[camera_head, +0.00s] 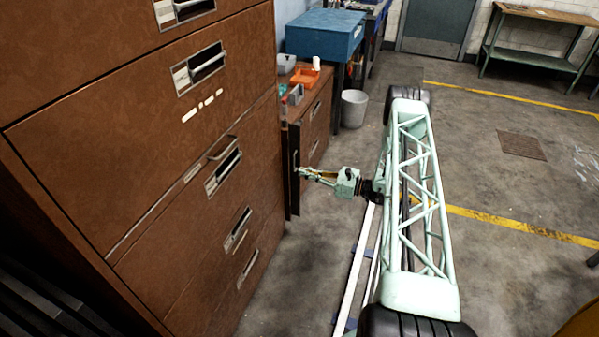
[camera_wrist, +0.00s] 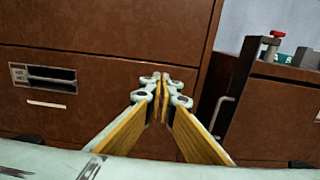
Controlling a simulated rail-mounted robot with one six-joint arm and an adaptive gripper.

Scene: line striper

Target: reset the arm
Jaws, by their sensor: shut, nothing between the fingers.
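My gripper (camera_head: 303,173) is shut and empty at the end of my pale green arm, pointing left toward the cabinets in the head view. In the wrist view my gripper (camera_wrist: 162,82) shows its two fingers with yellow pads meeting at the tips. The tips point toward the brown cabinet front, near the gap beside the lower cabinet. I cannot tell whether they touch it.
A tall brown cabinet (camera_head: 150,170) with several drawers fills the left. A lower brown cabinet (camera_head: 318,118) bears an orange tray (camera_head: 304,77). A blue box (camera_head: 325,33) and a white bin (camera_head: 354,108) stand beyond. Open floor (camera_head: 500,190) lies to the right.

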